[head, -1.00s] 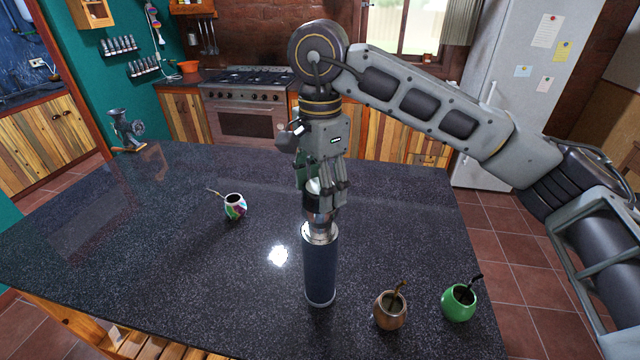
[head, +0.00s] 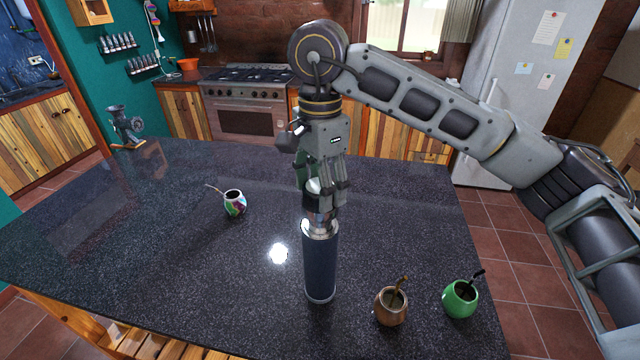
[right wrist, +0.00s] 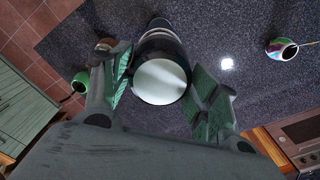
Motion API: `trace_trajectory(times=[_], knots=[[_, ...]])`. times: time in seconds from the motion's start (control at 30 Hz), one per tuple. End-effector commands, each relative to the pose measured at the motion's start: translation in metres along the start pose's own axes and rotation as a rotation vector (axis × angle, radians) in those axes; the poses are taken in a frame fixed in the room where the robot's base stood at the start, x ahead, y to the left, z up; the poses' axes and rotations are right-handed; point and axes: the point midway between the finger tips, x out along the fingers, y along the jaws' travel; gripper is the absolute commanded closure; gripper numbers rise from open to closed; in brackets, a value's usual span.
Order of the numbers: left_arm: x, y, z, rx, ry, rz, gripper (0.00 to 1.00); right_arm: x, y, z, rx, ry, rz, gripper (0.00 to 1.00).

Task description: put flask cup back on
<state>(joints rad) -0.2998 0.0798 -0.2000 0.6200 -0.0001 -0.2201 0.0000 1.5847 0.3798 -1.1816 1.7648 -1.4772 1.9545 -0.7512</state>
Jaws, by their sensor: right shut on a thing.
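A dark blue flask (head: 320,265) with a silver neck stands upright on the dark stone counter (head: 150,250). My left gripper is not in view.
A brown mate gourd (head: 390,308) and a green one (head: 460,300) stand to the right of the flask near the counter edge. A patterned gourd (head: 235,204) stands to the left. A metal grinder (head: 125,127) is at the far left corner. The counter's left part is clear.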

Motion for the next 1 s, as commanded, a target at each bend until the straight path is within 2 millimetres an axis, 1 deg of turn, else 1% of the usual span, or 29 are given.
trace_trajectory(times=[0.37,1.0], knots=[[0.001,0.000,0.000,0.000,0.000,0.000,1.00,0.001,0.000,0.000,0.000,0.000,0.000,0.64],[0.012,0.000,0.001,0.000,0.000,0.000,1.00,0.013,0.000,0.000,0.000,0.000,0.000,0.64]])
